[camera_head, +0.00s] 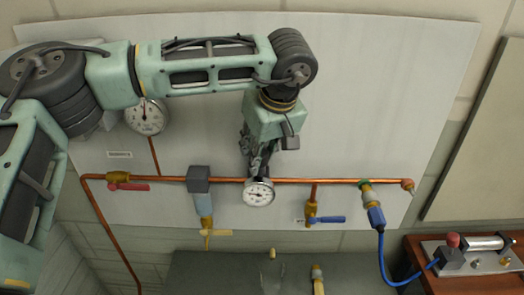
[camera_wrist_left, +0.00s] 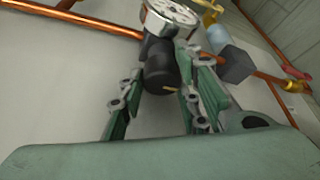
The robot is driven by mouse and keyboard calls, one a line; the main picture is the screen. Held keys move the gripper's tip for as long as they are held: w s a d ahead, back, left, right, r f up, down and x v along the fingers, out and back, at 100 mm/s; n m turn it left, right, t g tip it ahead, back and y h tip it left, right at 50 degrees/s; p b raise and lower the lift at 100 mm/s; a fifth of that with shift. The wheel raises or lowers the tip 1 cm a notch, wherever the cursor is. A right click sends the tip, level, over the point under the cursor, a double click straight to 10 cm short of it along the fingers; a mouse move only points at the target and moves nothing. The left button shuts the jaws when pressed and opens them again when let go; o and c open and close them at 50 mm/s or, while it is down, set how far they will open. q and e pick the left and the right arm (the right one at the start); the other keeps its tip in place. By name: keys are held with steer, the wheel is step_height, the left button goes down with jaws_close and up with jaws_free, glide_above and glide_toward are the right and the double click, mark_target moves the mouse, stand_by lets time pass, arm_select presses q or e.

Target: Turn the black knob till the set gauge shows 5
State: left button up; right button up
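The black knob (camera_wrist_left: 161,74) shows in the left wrist view as a dark cylinder below a small round white gauge (camera_wrist_left: 172,14), with a small light mark near its end. In the head view this gauge (camera_head: 259,193) sits on the copper pipe; its numbers are too small to read. My left gripper (camera_head: 256,168) hangs just above the gauge and hides the knob there. In the left wrist view my left gripper (camera_wrist_left: 162,72) has its fingers apart, one on each side of the knob, with a gap visible on the left. My right gripper is not in view.
A larger gauge (camera_head: 147,117) is partly behind my left arm. The copper pipe (camera_head: 330,181) carries a red-handled valve (camera_head: 128,183), a grey block (camera_head: 199,179), a blue-handled valve (camera_head: 325,219) and a blue hose (camera_head: 381,245). The panel (camera_head: 385,90) at upper right is clear.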

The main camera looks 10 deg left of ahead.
arm_select(q)
steer(key=shift+d, duration=0.1)
steer(key=c, duration=0.5)
steer(key=shift+o, duration=0.2)
steer(key=shift+m+h+b, duration=0.3)
steer(key=shift+m, duration=0.5)
steer(key=o, duration=0.8)
steer(key=shift+o, duration=1.1)
steer(key=shift+d, duration=0.2)
